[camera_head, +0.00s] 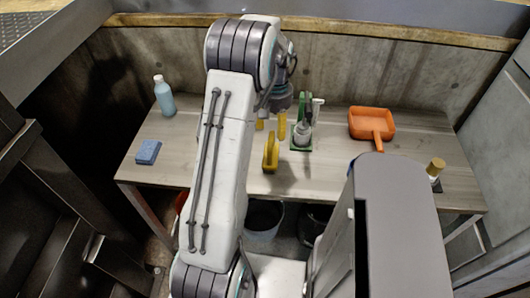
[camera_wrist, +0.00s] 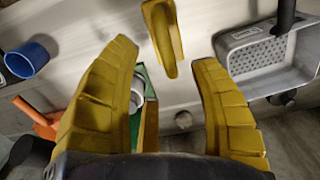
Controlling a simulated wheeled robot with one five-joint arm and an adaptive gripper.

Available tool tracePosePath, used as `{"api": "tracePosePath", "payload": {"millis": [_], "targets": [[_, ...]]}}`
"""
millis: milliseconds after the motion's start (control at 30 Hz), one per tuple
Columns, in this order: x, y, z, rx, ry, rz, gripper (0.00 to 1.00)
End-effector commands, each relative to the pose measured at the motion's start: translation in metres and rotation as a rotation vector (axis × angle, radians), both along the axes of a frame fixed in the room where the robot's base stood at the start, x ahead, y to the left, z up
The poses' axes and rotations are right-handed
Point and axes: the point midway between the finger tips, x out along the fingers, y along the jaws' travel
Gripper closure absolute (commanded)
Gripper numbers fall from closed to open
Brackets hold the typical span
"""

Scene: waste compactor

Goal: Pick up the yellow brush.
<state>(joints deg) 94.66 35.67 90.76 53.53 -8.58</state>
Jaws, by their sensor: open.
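The yellow brush (camera_head: 270,153) stands near the front edge of the table, left of the green-based items. In the wrist view it (camera_wrist: 161,38) lies ahead of and between the fingertips, apart from both fingers. My gripper (camera_head: 271,124) hangs over the table behind the brush, its yellow fingers spread and empty. In the wrist view my gripper (camera_wrist: 163,56) is also open. The brush's underside and bristles cannot be made out.
A spray bottle (camera_head: 302,132) and green tray (camera_head: 301,149) stand close right of my gripper. An orange dustpan (camera_head: 371,122), a yellow-capped bottle (camera_head: 435,169), a blue sponge (camera_head: 148,151) and a pale blue bottle (camera_head: 164,97) are on the table (camera_head: 328,180). A wall stands behind.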

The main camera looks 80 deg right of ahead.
Motion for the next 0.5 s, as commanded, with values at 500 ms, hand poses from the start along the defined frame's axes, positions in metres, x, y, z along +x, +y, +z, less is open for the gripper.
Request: {"api": "tracePosePath", "payload": {"millis": [500], "targets": [[0.003, 0.002, -0.051, 0.005, -0.001, 0.001, 0.44]]}}
